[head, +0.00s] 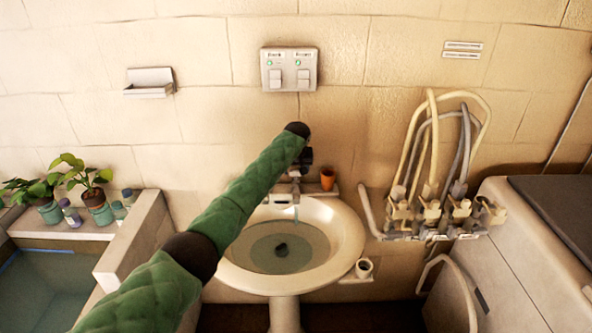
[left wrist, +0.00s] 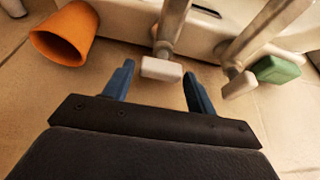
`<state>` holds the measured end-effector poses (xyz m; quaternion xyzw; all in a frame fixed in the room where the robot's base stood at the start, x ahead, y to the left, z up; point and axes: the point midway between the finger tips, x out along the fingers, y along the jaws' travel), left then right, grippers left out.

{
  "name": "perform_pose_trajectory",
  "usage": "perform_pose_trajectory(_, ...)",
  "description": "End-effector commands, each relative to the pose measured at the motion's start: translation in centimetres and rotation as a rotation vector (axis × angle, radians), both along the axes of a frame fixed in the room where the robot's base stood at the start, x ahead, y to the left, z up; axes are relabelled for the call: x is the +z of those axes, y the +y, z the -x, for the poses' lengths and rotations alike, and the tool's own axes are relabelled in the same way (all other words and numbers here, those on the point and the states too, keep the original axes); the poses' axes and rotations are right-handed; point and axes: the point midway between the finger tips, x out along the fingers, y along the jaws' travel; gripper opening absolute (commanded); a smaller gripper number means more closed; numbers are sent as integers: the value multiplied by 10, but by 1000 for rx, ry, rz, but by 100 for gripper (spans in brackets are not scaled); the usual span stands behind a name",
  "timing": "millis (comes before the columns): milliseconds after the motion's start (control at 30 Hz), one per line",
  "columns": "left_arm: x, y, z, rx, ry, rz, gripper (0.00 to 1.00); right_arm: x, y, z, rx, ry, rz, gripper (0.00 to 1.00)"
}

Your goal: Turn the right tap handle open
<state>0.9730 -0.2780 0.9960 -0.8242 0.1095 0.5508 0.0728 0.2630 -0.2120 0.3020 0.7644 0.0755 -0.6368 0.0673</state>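The tap (head: 295,188) stands at the back of the white washbasin (head: 352,240), partly hidden by my left arm in the head view. My left gripper (head: 304,160) is by the wall above the tap; its fingers are hard to make out there. In the left wrist view, the left gripper (left wrist: 158,88) shows two blue fingers apart with nothing clamped. A white block-ended tap handle (left wrist: 162,69), the one nearer the orange cup, lies just ahead of the gap between the fingertips. A second pale handle (left wrist: 240,85) is to the right in that view. My right gripper is not visible.
The orange cup (head: 327,179) stands right of the tap; it also shows in the left wrist view (left wrist: 65,35). A green block (left wrist: 278,69) is by the second handle. Hoses (head: 432,130) hang over several valves at right. Potted plants (head: 85,180) stand at left.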

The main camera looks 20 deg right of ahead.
Motion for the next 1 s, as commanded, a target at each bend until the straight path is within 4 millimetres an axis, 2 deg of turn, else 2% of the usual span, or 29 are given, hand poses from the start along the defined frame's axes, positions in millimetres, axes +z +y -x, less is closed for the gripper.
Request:
perform_pose_trajectory(467,6,1,3,-1,-1,1,67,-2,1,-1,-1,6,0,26)
perform_pose_trajectory(567,16,2,7,-2,-2,1,67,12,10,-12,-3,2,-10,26)
perform_pose_trajectory(800,49,5,20,-3,-2,2,67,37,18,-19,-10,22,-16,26)
perform_pose_trajectory(1000,67,7,27,-1,0,1,67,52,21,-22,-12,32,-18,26)
